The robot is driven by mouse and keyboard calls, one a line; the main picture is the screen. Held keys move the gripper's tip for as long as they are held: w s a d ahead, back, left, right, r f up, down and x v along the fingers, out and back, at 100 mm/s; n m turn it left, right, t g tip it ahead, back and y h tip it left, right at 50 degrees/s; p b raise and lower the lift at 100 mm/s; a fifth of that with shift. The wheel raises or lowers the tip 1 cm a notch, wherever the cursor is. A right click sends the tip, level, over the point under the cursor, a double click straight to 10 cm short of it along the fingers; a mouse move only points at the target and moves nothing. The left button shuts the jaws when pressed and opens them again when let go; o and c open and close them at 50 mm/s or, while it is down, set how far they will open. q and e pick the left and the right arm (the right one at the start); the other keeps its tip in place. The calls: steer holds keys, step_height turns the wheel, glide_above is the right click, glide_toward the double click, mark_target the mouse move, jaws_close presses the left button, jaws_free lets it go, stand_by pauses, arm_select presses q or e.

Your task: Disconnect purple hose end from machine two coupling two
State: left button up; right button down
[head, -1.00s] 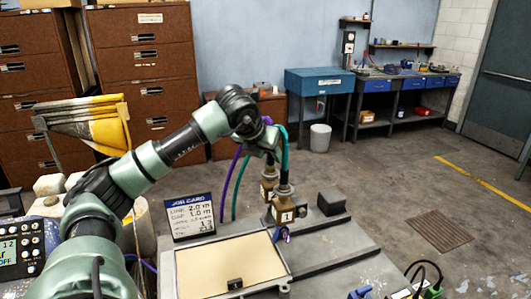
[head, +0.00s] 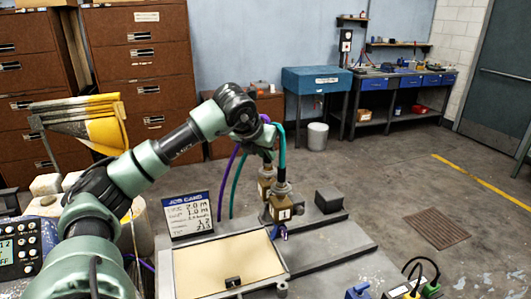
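My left arm reaches across from the left, and its gripper (head: 266,154) is over the back coupling, close to the purple hose (head: 228,180). The purple hose runs up from behind the job card to the gripper's wrist, where its end is hidden. A teal hose (head: 282,150) arches beside it to the front coupling (head: 280,206), a brass block marked 1. The back coupling (head: 266,184) is another brass block, partly covered by the front one. The fingers are too small and overlapped to tell whether they hold the hose end. My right gripper is out of view.
A job card (head: 188,214) stands behind a tan-filled tray (head: 215,268). A yellow hopper (head: 100,125) stands behind my arm.

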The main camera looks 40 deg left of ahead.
arm_select(q)
jaws_close()
steer(key=shift+r+p, duration=0.55)
steer(key=shift+r, duration=0.2)
step_height(320, 180, up, 4)
steer(key=p, duration=0.3)
steer(key=shift+f, duration=0.15)
